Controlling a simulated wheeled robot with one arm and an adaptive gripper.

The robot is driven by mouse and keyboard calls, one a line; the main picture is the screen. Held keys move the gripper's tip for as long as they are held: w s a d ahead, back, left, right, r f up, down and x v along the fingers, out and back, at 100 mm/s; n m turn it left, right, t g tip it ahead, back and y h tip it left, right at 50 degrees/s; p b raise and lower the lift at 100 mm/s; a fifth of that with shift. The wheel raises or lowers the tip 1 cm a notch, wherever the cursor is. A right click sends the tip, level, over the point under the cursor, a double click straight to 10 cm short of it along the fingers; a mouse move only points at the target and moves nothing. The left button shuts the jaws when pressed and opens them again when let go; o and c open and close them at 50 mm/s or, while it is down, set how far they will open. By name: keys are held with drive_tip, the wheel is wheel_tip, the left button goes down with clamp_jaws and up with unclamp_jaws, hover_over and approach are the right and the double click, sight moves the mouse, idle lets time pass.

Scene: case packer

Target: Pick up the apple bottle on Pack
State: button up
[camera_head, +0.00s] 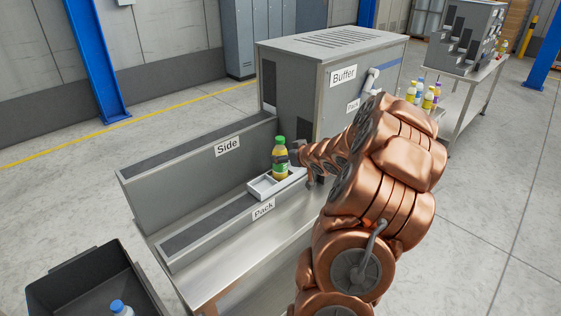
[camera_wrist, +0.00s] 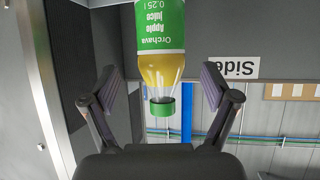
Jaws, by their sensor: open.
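The apple bottle (camera_head: 280,157) has a green cap, a green label and yellow juice. It stands upright in a white tray (camera_head: 262,187) on the Pack ledge (camera_head: 200,240). In the wrist view the bottle (camera_wrist: 160,68) appears upside down, with its label reading "Orchava Apple Juice 0.25 l". My gripper (camera_wrist: 160,92) is open, with one finger on each side of the bottle's neck and cap in that view. Gaps show between the fingers and the bottle. In the head view my gripper (camera_head: 297,155) is beside the bottle on its right, partly hidden by my arm.
The Side panel (camera_head: 200,160) rises behind the Pack ledge. The Buffer machine (camera_head: 325,85) stands behind and to the right. A dark bin (camera_head: 80,285) with a blue-capped bottle (camera_head: 121,308) is at lower left. Several bottles (camera_head: 424,95) stand at the right, near another table (camera_head: 470,90).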

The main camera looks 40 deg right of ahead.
drive_tip(key=shift+x, duration=2.2)
drive_tip(key=c, duration=1.4)
drive_tip(key=shift+c, duration=0.5)
drive_tip(key=shift+r, duration=0.1)
